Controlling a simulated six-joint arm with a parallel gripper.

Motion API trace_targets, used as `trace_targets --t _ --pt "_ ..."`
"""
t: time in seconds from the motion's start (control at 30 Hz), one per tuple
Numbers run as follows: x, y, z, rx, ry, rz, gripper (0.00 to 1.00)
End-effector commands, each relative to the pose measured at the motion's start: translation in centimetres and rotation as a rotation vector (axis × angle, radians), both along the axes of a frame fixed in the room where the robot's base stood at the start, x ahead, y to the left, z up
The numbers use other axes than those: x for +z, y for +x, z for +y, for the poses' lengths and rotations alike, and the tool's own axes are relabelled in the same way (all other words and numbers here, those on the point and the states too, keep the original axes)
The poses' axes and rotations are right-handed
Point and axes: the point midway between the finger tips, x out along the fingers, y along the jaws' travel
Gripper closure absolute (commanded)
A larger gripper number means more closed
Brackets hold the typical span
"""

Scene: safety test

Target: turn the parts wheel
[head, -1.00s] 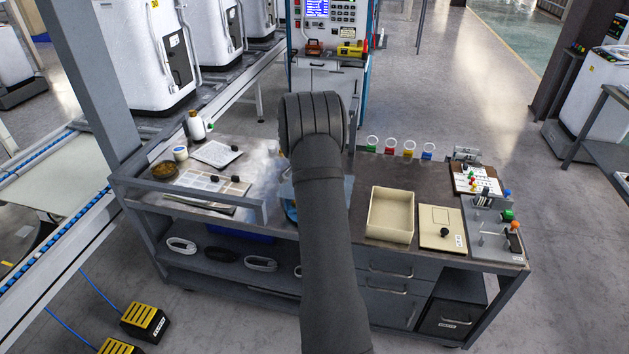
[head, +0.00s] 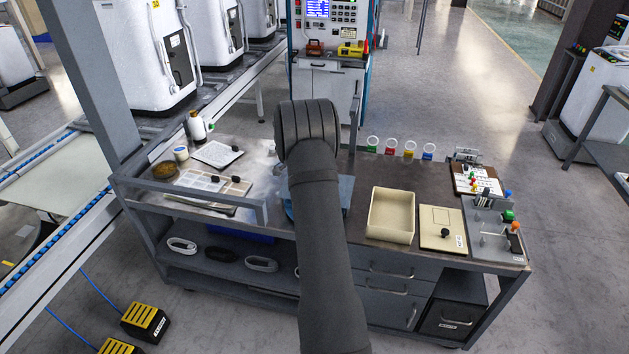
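My dark grey arm rises from the bottom middle and ends in a thick rounded joint over the workbench (head: 345,262). My gripper is hidden behind this arm, so its fingers do not show. A blue thing (head: 346,188) lies on the bench behind my arm, mostly covered by it; only parts of its edges show on both sides. I cannot tell whether it is the parts wheel. No other thing in view is clearly a parts wheel.
Right of my arm are a cream open bin (head: 390,217), a beige plate with a black knob (head: 443,228) and a control panel (head: 497,232).

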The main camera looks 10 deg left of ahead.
Motion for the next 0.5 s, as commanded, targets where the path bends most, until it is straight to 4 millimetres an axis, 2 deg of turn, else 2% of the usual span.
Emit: trace_targets --t 0.47,0.5 --pt "-0.03 -0.04 0.07 -0.008 0.001 0.001 1.0" --pt "-0.03 -0.04 0.07 -0.008 0.001 0.001 0.62"
